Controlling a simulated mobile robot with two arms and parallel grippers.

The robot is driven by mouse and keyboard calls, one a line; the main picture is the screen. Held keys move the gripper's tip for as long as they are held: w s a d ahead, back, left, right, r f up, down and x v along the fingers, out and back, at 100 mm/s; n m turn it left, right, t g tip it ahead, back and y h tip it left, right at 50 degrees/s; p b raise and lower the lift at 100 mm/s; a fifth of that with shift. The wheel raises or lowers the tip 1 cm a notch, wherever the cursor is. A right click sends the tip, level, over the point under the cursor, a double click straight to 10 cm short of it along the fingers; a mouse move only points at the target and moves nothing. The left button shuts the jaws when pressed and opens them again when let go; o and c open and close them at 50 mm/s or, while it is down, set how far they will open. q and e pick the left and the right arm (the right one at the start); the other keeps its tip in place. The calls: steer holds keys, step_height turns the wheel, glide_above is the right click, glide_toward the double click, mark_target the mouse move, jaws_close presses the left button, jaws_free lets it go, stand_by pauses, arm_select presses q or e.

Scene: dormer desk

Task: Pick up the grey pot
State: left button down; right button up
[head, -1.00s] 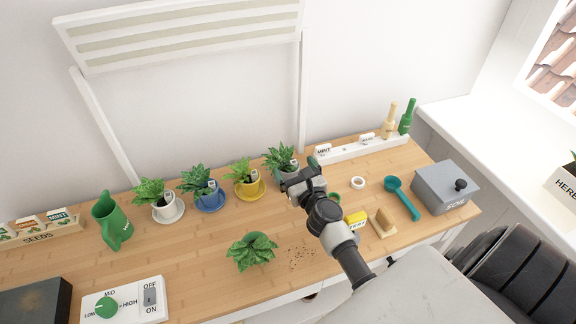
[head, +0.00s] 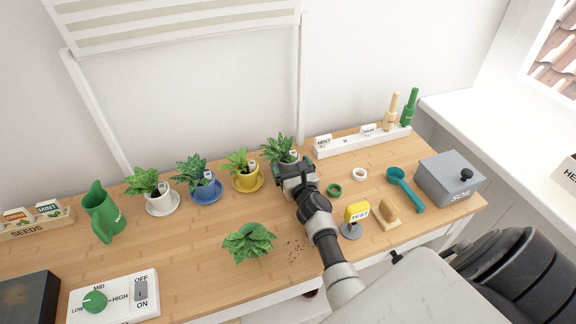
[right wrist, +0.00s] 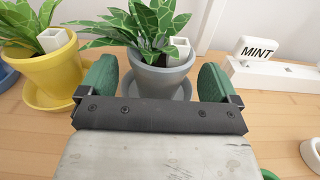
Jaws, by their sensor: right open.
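The grey pot (right wrist: 160,82) holds a leafy green plant and a small white tag, and stands on a grey saucer (right wrist: 183,90). In the head view the plant of the grey pot (head: 279,147) shows at the right end of the row of pots, its lower part covered by my gripper. My right gripper (head: 296,166) is open. In the right wrist view its two green fingers (right wrist: 157,82) stand on either side of the grey pot, with gaps visible between pot and fingers. My left gripper is not in view.
A yellow pot (right wrist: 50,75) on a yellow saucer stands close on the left. A white label rail (head: 345,148) lies behind to the right. A green ring (head: 334,190), a TEST sign (head: 357,213) and a teal scoop (head: 405,188) lie to the right.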

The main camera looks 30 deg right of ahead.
mark_target(288, 160)
steer(key=x, duration=0.2)
steer(key=shift+w, duration=0.4)
steer(key=c, duration=1)
